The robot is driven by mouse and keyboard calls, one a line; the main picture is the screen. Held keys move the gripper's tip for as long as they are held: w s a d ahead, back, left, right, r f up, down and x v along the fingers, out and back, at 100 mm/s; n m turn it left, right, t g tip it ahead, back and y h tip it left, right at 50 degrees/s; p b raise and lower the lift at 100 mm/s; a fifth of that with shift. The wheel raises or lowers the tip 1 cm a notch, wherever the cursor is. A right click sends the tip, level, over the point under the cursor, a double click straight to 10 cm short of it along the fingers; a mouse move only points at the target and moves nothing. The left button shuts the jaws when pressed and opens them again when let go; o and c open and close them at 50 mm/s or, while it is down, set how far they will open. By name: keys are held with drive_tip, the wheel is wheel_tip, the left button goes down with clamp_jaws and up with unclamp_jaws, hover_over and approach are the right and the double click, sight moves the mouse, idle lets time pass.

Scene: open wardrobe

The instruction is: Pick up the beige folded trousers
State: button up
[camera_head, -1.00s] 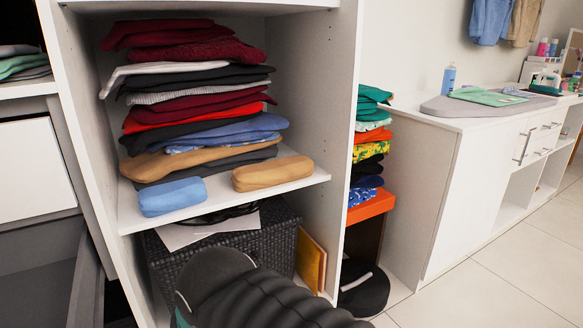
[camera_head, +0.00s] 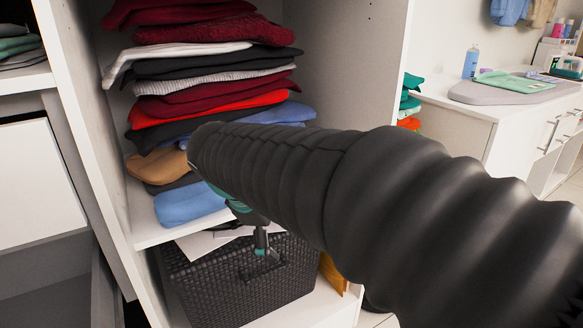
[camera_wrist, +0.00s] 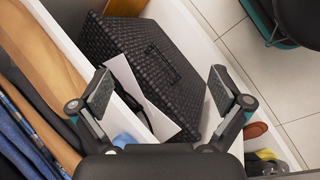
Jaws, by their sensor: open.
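In the head view my arm covers the right front of the shelf, where the small beige folded trousers lay in the earlier frame. In the wrist view a broad beige folded cloth (camera_wrist: 38,45) lies at the upper left, beside the shelf edge, and is probably these trousers. A longer beige garment (camera_head: 158,166) shows low in the stack. My gripper (camera_head: 262,243) hangs just in front of the shelf edge, before the dark basket. In the wrist view its jaws (camera_wrist: 160,92) are open and empty, with no cloth between them.
A blue folded garment (camera_head: 190,204) lies at the shelf's front left. The white shelf (camera_head: 150,236) carries a tall clothes stack. Below it stand the dark woven basket (camera_head: 235,290) and a white sheet (camera_wrist: 145,95). The wardrobe's side wall (camera_head: 350,60) bounds the right.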

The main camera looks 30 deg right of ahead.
drive_tip(key=w+r+n+h, duration=0.2)
drive_tip(key=w+n, duration=0.1)
drive_tip(key=w, duration=0.2)
drive_tip(key=w+r+n+g+h, duration=0.1)
drive_tip(key=w+r+n+h, duration=0.1)
drive_tip(key=w, duration=0.4)
drive_tip(key=w+r+n+h, duration=0.1)
drive_tip(key=w+n+h, duration=0.2)
drive_tip(key=w, duration=0.3)
drive_tip(key=shift+r+n+g+h, duration=0.3)
drive_tip(key=shift+r+n+h, duration=0.1)
drive_tip(key=shift+h, duration=0.1)
drive_tip(key=shift+w+d, duration=0.15)
drive_tip(key=shift+d, duration=0.05)
drive_tip(key=x, duration=0.6)
drive_tip(key=shift+d, duration=0.1)
drive_tip(key=shift+x, duration=2.7)
drive_tip(key=shift+w, duration=0.15)
drive_tip(key=c, duration=1.1)
